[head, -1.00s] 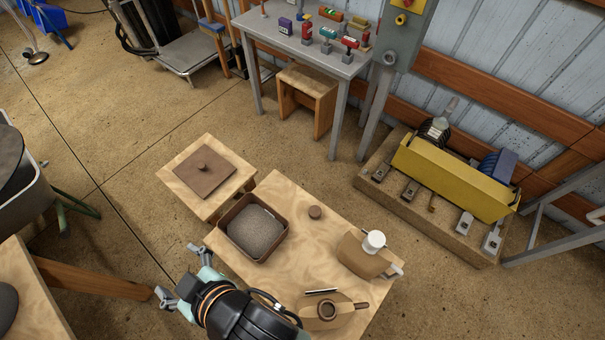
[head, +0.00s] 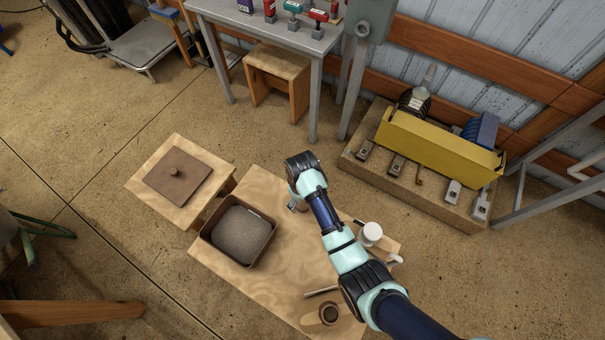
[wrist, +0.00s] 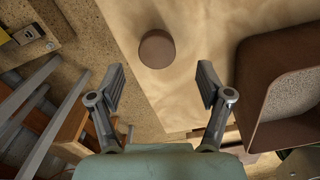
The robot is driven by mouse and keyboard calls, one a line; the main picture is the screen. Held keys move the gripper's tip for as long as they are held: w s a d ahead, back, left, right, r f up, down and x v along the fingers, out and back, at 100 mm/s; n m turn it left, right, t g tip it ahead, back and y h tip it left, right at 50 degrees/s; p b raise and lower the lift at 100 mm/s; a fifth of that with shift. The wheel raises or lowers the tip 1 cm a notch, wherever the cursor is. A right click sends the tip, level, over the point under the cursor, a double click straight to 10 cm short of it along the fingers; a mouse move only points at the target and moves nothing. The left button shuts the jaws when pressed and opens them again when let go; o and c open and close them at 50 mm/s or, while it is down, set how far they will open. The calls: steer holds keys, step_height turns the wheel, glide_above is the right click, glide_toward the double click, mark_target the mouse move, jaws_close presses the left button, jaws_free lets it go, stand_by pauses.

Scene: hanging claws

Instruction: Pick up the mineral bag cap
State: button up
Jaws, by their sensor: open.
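A small round brown cap (wrist: 157,49) sits on the light wooden table (wrist: 200,110) in the wrist view, beyond and between my two fingertips. In the head view the cap (head: 304,208) is mostly hidden by my arm. A tan bag with a brown ring-shaped opening (head: 329,313) lies at the table's front right, partly behind my arm. My gripper (wrist: 162,88) is open and empty above the table. In the head view my gripper (head: 294,206) is beside the cap and partly hidden by my wrist.
A brown square tray of grey grains (head: 206,236) stands left of my gripper. A brown lid (head: 180,180) lies on a low stool.

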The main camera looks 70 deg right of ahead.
steer(key=f+b, duration=0.2)
steer(key=f, duration=0.1)
steer(key=f+b, duration=0.2)
steer(key=f, duration=0.1)
steer(key=shift+d+f, duration=0.2)
steer(key=shift+f, duration=0.2)
steer(key=shift+r, duration=0.1)
steer(key=c, duration=0.9)
